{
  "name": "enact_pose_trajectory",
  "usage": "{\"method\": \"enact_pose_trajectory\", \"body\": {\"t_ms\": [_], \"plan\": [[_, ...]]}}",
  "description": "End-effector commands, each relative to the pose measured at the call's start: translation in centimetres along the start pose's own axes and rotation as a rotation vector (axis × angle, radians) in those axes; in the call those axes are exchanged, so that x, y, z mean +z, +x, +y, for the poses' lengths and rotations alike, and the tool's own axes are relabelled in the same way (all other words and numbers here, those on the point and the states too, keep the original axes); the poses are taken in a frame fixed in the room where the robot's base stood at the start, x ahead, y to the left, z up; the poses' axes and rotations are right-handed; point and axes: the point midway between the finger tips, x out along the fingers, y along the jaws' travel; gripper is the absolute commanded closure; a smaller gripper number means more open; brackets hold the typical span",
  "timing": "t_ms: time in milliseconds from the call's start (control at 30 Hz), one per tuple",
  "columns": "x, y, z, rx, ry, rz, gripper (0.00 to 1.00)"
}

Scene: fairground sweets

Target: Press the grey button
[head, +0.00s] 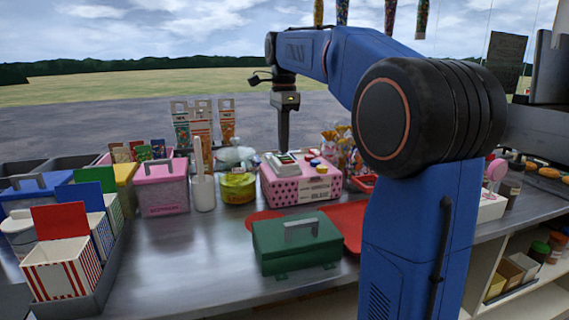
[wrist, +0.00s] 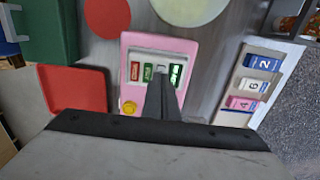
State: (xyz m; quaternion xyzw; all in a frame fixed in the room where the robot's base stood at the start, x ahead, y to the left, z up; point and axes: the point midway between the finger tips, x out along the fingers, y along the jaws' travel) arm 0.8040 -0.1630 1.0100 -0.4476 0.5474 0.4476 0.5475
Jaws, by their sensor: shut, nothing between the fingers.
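A pink box (head: 308,192) with a pale panel on top stands on the counter, and my gripper (head: 284,148) points down over it. In the wrist view the pink box (wrist: 187,46) carries a white panel with a red button (wrist: 135,71), a green button (wrist: 148,71) and another green piece (wrist: 175,74) at the right. A small greyish piece (wrist: 161,66) shows between them, just beyond my fingertips; it looks like the grey button. My gripper (wrist: 162,80) is shut and empty. The fingers hide part of the panel, and I cannot tell whether they touch it.
A yellow knob (wrist: 128,107) sits at the box's lower left corner in the wrist view. A green case (head: 297,250) stands in front, beside a red tray (head: 345,217). A yellow-green tub (head: 237,188) stands left of the box.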

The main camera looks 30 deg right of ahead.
Motion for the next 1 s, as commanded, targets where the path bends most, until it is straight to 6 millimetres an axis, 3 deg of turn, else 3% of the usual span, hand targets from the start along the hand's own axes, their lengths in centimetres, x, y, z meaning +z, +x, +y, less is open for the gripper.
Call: {"method": "enact_pose_trajectory", "body": {"t_ms": [767, 1000], "plan": [[0.0, 1.2, 0.0, 0.0, 0.0, 0.0, 1.0], [0.0, 0.3, -0.1, -0.001, 0.0, 0.0, 1.0]]}}
